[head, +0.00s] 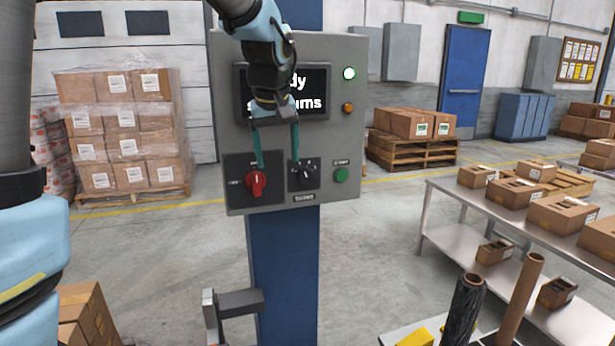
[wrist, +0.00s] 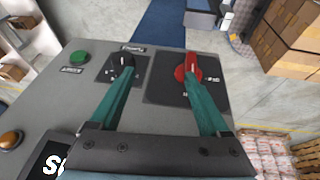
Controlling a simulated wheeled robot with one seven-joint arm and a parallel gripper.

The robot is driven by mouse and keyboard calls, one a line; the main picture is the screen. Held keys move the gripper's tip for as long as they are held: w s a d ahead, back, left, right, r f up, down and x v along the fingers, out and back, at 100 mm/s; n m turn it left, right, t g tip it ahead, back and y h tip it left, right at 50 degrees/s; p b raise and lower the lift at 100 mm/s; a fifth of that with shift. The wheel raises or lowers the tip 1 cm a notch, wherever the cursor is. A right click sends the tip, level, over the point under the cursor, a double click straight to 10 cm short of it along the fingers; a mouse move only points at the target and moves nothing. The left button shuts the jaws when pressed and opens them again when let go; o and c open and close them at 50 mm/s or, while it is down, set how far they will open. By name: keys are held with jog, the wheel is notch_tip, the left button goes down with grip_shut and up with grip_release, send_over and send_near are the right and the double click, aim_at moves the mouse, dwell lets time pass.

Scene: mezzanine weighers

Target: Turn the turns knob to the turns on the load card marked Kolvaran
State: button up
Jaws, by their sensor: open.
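A grey control box (head: 228,140) on a blue post carries a red knob (head: 256,184) at lower left and a black knob (head: 306,174) with small dial marks to its right. The labels are too small to read, so I cannot tell for sure which is the turns knob. In the wrist view the black knob (wrist: 122,60) is at left and the red knob (wrist: 187,68) at right. My gripper (head: 278,164) is open and empty before the panel, its fingertips near the two knobs; contact cannot be told. No card marked Kolvaran is readable.
A screen (head: 316,104), partly hidden by my gripper, shows "dy" and "urns". A metal table (head: 470,215) with cartons stands right. A notice board (head: 578,60) hangs far right.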

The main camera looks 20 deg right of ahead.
send_near(306, 174)
jog(key=shift+h, duration=0.3)
jog(key=p+x, duration=0.1)
jog(key=x, duration=0.3)
jog(key=p+x, duration=0.1)
jog(key=x, duration=0.4)
jog(key=shift+w+a+f, duration=0.1)
jog(key=shift+a+f, duration=0.05)
jog(key=shift+f, duration=0.2)
jog(key=shift+c, duration=0.2)
grip_shut()
